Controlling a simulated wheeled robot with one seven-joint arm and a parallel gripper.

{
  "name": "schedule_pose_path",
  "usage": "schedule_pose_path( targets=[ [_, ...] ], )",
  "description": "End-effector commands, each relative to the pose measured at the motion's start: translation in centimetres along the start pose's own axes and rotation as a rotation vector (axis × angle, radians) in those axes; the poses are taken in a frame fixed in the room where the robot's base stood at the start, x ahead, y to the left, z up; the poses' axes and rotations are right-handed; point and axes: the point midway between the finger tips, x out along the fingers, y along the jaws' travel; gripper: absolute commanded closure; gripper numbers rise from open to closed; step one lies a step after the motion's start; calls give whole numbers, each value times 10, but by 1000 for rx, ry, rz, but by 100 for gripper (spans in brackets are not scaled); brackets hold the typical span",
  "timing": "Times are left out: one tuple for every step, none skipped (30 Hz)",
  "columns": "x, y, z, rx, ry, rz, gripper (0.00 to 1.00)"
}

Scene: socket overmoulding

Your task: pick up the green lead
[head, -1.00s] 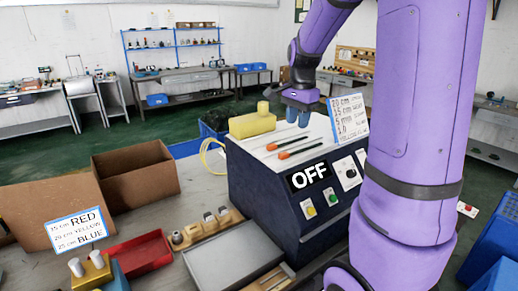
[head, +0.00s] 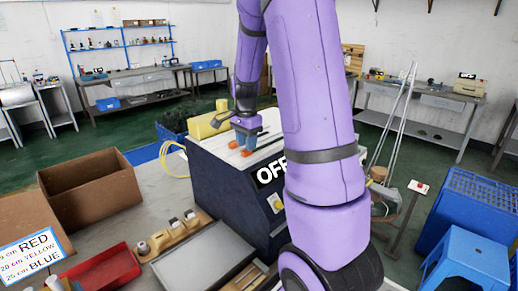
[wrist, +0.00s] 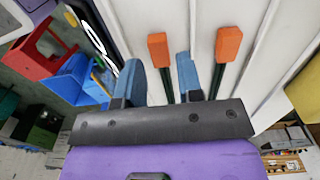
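Two leads with orange ends and dark green shafts lie side by side on the pale sloped top of the machine. In the wrist view the left lead (wrist: 158,50) shows between my gripper's fingers, and the right lead (wrist: 228,45) lies outside them. My gripper (wrist: 161,78) has blue fingers spread apart, with gaps on both sides of the left lead. I cannot tell its exact height above the top. In the head view my gripper (head: 246,127) is over the machine (head: 225,180), and only orange ends (head: 246,153) show beneath it; the shafts are hidden.
A yellow block (head: 206,125) sits at the back of the machine's top. An "OFF" panel (head: 270,172) is on its front, partly behind my arm. Left are a cardboard box (head: 90,190), a red tray (head: 105,270) and a sign (head: 32,255). Blue crates (head: 470,210) stand at right.

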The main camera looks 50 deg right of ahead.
Motion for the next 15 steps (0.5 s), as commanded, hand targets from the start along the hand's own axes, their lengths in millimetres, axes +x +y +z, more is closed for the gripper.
schedule_pose_path(
  targets=[
    [8, 0, 1, 0, -2, 4, 66],
    [12, 0, 0, 0, -1, 3, 66],
    [16, 0, 0, 0, -1, 3, 66],
    [19, 0, 0, 0, -1, 3, 66],
    [21, 0, 0, 0, -1, 2, 66],
    [23, 0, 0, 0, 0, 1, 66],
    [24, 0, 0, 0, 0, 0, 66],
    [25, 0, 0, 0, 0, 0, 66],
    [25, 0, 0, 0, 0, -1, 66],
    [25, 0, 0, 0, 0, -1, 66],
    [25, 0, 0, 0, 0, -1, 66],
    [25, 0, 0, 0, 0, -1, 66],
    [25, 0, 0, 0, 0, -1, 66],
    [25, 0, 0, 0, 0, -1, 66],
    [25, 0, 0, 0, 0, -1, 73]
  ],
)
